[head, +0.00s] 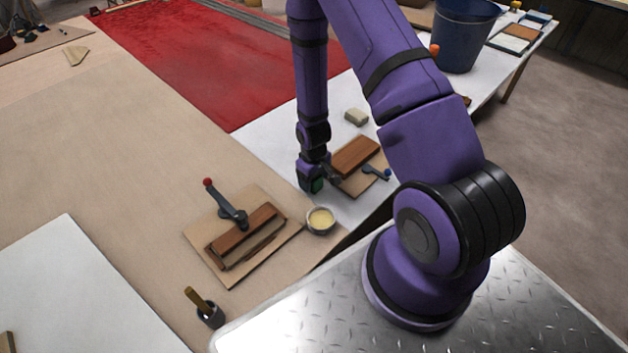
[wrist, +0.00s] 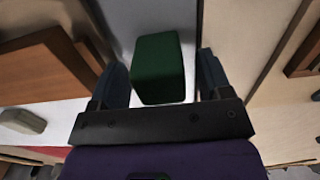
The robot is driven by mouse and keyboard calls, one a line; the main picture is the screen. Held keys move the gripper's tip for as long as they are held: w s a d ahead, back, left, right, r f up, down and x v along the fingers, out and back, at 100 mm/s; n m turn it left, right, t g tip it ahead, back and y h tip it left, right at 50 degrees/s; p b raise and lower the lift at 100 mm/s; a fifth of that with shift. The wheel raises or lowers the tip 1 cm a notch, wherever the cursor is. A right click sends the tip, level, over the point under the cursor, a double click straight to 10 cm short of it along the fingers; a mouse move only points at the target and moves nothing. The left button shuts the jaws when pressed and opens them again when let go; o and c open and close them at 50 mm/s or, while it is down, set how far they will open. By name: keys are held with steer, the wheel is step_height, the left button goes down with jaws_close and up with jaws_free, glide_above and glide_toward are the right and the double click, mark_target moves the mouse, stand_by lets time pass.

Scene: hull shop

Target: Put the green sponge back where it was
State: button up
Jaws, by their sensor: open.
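The green sponge (wrist: 158,68) lies between the two fingers of my gripper (wrist: 162,82) in the wrist view. The fingers are open, with a gap on each side of it. In the head view my gripper (head: 311,184) points down at the white table surface, and a small dark green part of the sponge (head: 317,185) shows at its tip; the rest is hidden by the gripper. The sponge appears to be on or just above the white surface; I cannot tell which.
A brown block with a blue-knobbed clamp (head: 355,155) stands close right of my gripper. A pale block (head: 356,117) lies behind. A bowl (head: 320,221), a red-knobbed clamp (head: 232,216) on wood and a brush cup (head: 211,315) are nearer. A blue bucket (head: 464,38) stands far right.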

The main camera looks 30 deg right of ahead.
step_height(320, 180, up, 36)
steer(key=s+a+f+m+t, duration=0.1)
steer(key=s+a+t, duration=0.1)
steer(key=s+a, duration=0.1)
steer(key=s+a+r+m+t, duration=0.1)
steer(key=s+a+r+t, duration=0.2)
steer(key=s+r, duration=1.3)
steer(key=shift+s+r, duration=0.25)
steer(key=shift+s, duration=0.6)
